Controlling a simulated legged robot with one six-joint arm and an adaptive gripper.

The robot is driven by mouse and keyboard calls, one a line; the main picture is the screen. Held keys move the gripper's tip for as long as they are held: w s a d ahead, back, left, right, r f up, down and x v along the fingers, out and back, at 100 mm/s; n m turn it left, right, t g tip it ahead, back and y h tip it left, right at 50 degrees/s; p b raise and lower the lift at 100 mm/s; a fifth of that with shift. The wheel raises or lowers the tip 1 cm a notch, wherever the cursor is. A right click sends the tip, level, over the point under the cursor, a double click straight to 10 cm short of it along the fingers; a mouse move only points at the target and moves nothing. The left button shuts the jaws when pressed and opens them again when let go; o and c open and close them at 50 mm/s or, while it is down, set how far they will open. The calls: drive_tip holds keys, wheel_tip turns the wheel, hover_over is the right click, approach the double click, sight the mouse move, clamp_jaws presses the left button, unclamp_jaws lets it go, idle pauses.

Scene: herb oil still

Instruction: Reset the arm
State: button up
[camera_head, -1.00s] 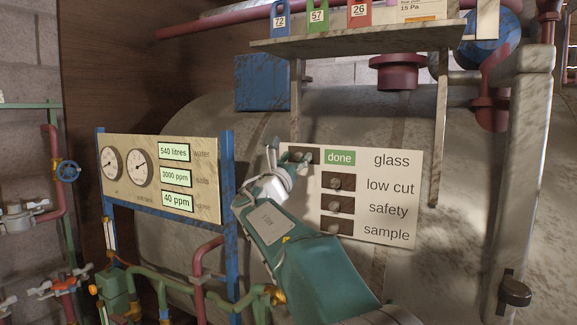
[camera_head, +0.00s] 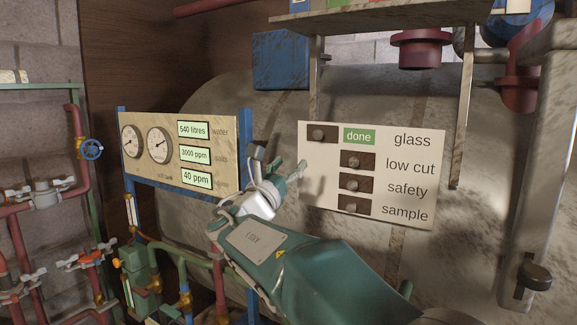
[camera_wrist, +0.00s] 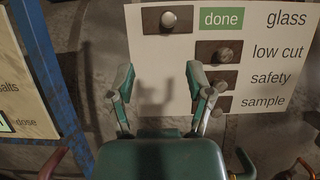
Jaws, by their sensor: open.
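My gripper (camera_head: 281,166) is open and empty. In the head view it is left of the white switch panel (camera_head: 312,193), apart from it, in front of the tank. The wrist view shows both fingers (camera_wrist: 163,88) spread, with the panel (camera_wrist: 150,50) ahead and a shadow between them. The panel has sliding knobs labelled glass, low cut, safety and sample. The glass knob (camera_head: 318,134) sits at the left of its slot, beside a green "done" label (camera_head: 359,136). My teal arm reaches up from the bottom of the head view.
A gauge board (camera_head: 207,142) on a blue frame stands just left of my gripper. Pipes and valves (camera_head: 92,148) fill the left side. A shelf (camera_head: 385,15) hangs above the panel. A grey post (camera_head: 540,150) stands at the right. The large tank (camera_head: 215,95) lies behind.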

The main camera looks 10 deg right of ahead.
drive_tip(key=s+d+f+m+g+y, duration=0.35)
drive_tip(key=s+d+f+m, duration=0.2)
drive_tip(key=s+f, duration=0.2)
drive_tip(key=s+d+f+m+g+y, duration=0.2)
drive_tip(key=s+d+f+m+g, duration=0.25)
drive_tip(key=s+f+m, duration=0.35)
drive_tip(key=s+a+f+m+g+y, duration=0.1)
drive_tip(key=s+a+f+m+y, duration=0.4)
drive_tip(key=s, duration=0.4)
drive_tip(key=s+a+f+m+g+y, duration=0.1)
drive_tip(key=s+a+f+m+y, duration=0.4)
drive_tip(key=s+f+m, duration=0.3)
drive_tip(key=shift+s+a+f, duration=0.15)
drive_tip(key=shift+s+a, duration=0.4)
drive_tip(key=shift+s, duration=0.1)
drive_tip(key=shift+m+y, duration=0.25)
drive_tip(key=shift+c, duration=0.7)
drive_tip(key=shift+d, duration=0.1)
